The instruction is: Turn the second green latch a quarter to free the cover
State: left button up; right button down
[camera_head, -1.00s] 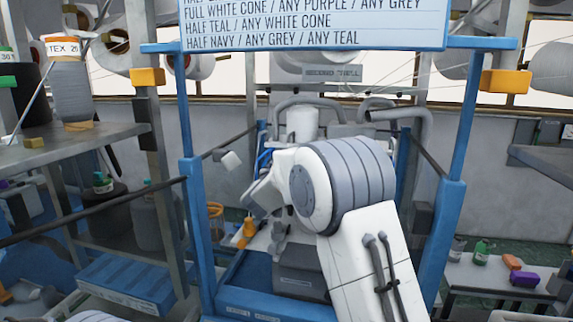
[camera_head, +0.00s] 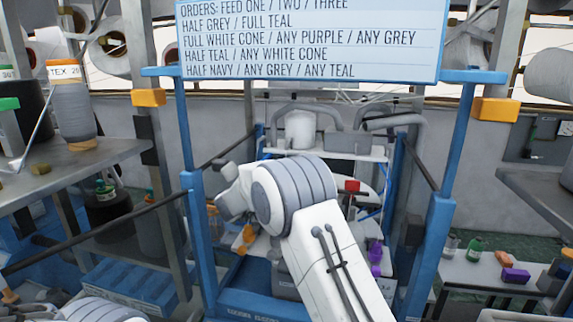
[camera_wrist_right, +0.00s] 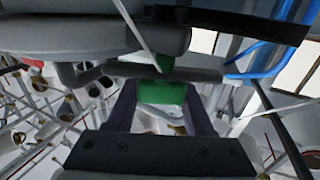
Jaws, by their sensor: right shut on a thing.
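In the right wrist view a green latch (camera_wrist_right: 162,93) sits between the two dark fingers of my right gripper (camera_wrist_right: 162,104), which is shut on it. Another small green part (camera_wrist_right: 165,63) shows just above it, under a dark rounded piece. A large grey rounded body (camera_wrist_right: 70,36) fills the top of that view; I cannot tell if it is the cover. In the head view my right arm bends over the blue-framed machine, and the latches and right gripper cannot be made out. My left gripper is not in view.
A blue frame post (camera_head: 437,250) stands right of my right arm, another (camera_head: 197,235) left. An order board (camera_head: 310,40) hangs above. A grey shelf (camera_head: 85,160) with a cone (camera_head: 72,108) is at left. Thin rods and a blue tube (camera_wrist_right: 262,58) surround the right gripper.

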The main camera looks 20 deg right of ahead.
jog(key=shift+s+d+m+g+h+p, duration=0.1)
jog(key=shift+s+m+g+h+p, duration=0.1)
jog(key=shift+m+g+h+p, duration=0.85)
jog(key=shift+g+y+b, duration=0.25)
jog(key=shift+y+b, duration=0.1)
jog(key=shift+b, duration=0.1)
jog(key=shift+c, duration=1.4)
grip_release()
jog(key=r+b, duration=0.3)
jog(key=r, duration=0.1)
jog(key=shift+s+d+r+b, duration=0.1)
jog(key=shift+s+d+b, duration=0.2)
jog(key=s+d+r+b, duration=0.5)
jog(key=s+d+r, duration=0.1)
jog(key=s+d, duration=0.1)
jog(key=shift+s+r, duration=0.4)
jog(key=shift+s, duration=0.2)
